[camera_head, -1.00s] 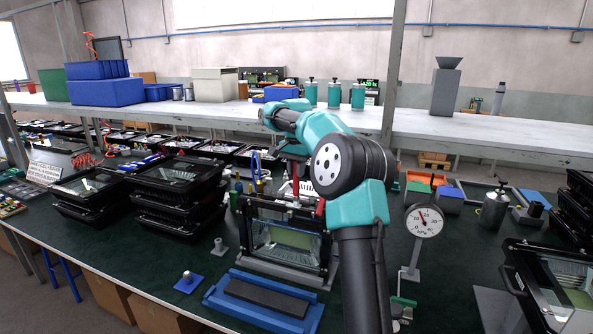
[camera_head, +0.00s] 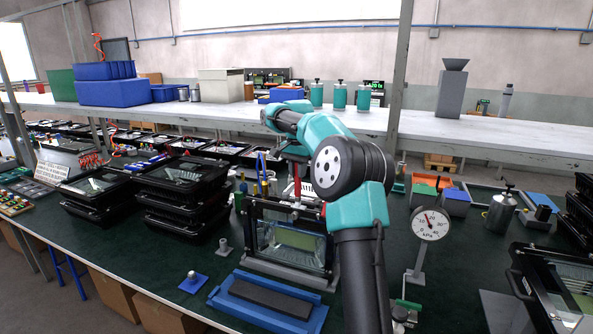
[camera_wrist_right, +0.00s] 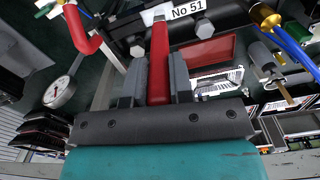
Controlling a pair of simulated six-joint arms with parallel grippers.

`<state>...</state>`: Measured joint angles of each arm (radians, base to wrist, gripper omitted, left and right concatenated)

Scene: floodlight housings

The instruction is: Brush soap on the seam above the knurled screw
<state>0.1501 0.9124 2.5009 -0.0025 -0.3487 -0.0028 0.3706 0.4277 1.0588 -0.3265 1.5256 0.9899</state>
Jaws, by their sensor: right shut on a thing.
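My right gripper (camera_wrist_right: 158,62) is shut on a red handle (camera_wrist_right: 159,45), likely the soap brush. The handle also shows in the head view (camera_head: 297,187), just above a black-framed floodlight housing (camera_head: 292,243) that stands upright with its glass facing me. In the wrist view the dark housing top lies beyond the fingers, with a "No 51" label (camera_wrist_right: 190,10) and hex bolts (camera_wrist_right: 204,30). I cannot make out the seam or surely identify the knurled screw. My left gripper is in neither view.
A pressure gauge (camera_head: 431,224) stands right of the housing. A blue tray with a dark pad (camera_head: 268,297) lies in front. Stacked black housings (camera_head: 182,195) stand left, another housing (camera_head: 560,285) at right. A red bent lever (camera_wrist_right: 82,32) is close left of the fingers.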

